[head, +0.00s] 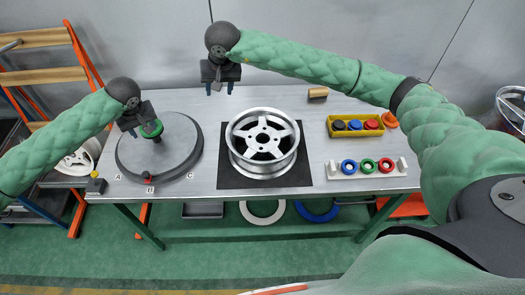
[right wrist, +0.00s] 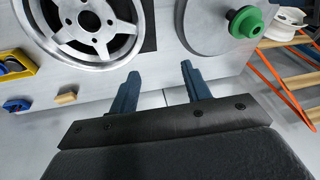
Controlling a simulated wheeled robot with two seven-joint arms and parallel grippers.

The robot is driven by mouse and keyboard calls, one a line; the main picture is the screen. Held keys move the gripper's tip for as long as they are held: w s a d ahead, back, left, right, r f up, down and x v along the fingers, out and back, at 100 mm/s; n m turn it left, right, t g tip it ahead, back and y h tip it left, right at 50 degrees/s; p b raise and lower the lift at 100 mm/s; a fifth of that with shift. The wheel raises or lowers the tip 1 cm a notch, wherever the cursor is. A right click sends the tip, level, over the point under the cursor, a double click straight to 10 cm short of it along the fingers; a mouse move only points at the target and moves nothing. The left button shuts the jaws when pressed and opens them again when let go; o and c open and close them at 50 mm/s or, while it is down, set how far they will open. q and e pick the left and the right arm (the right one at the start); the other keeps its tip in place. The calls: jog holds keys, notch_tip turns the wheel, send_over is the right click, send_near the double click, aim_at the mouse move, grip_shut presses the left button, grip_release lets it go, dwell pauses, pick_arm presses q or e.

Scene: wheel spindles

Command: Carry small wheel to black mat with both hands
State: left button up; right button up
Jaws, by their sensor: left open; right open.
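A silver five-spoke wheel (head: 264,141) lies flat on the black mat (head: 228,176) in the middle of the table; it also shows in the right wrist view (right wrist: 82,42). My right gripper (head: 219,90) is open and empty above the table's back edge, behind and left of the wheel. Its two spread fingers show in the right wrist view (right wrist: 160,85). My left gripper (head: 138,130) is open over the round grey base (head: 160,168), beside the green nut (head: 152,128) on its spindle. Whether its fingers touch the nut cannot be told.
A yellow bin (head: 355,134) and a white rack (head: 345,170) of coloured rings stand at the right. A wooden block (head: 318,93) lies at the back. A white wheel (head: 78,160) sits on a rack left of the table. A button box (head: 96,185) is at the front-left corner.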

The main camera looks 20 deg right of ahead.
jog(key=shift+v, duration=2)
jog(key=shift+s+d+f, duration=0.1)
jog(key=shift+d, duration=0.1)
